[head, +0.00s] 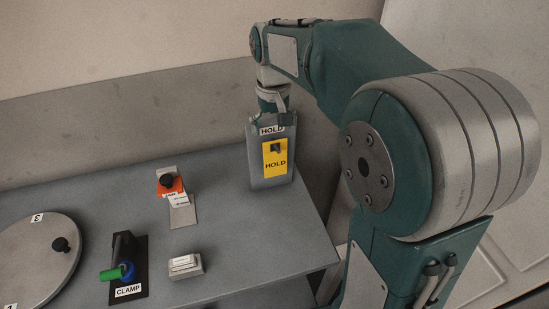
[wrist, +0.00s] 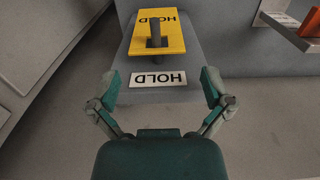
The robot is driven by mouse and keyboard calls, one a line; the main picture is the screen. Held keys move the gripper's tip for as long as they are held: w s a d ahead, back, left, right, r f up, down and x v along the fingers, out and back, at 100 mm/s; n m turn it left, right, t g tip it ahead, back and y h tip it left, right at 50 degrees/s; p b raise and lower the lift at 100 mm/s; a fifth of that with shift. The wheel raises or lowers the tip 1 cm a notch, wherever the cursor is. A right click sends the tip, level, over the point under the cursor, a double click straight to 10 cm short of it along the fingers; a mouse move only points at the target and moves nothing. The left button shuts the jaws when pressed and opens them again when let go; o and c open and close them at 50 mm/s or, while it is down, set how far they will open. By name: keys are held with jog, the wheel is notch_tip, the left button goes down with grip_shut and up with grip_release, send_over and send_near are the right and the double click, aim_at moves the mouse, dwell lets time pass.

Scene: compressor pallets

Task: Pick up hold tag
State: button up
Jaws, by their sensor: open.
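The yellow hold tag (head: 275,160) hangs on the front of an upright grey stand at the table's back right corner. It reads HOLD and has a dark grip tab near its top. In the wrist view the tag (wrist: 157,34) lies ahead of my gripper, upside down, with the dark tab standing out from it. My gripper (wrist: 160,92) is open and empty, its fingers spread either side of the stand's white HOLD label (wrist: 157,79). In the head view my gripper (head: 270,108) is at the top of the stand, partly hidden by it.
An orange block with a black knob (head: 168,184) stands left of the stand. Nearer are a CLAMP fixture (head: 128,291) with a green handle, a small white-topped block (head: 184,265) and a round numbered disc (head: 35,265). The table's right edge is close to the stand.

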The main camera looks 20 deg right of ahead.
aim_at(275, 140)
jog(key=shift+d+f, duration=0.15)
jog(key=shift+f, duration=3)
jog(key=c, duration=0.7)
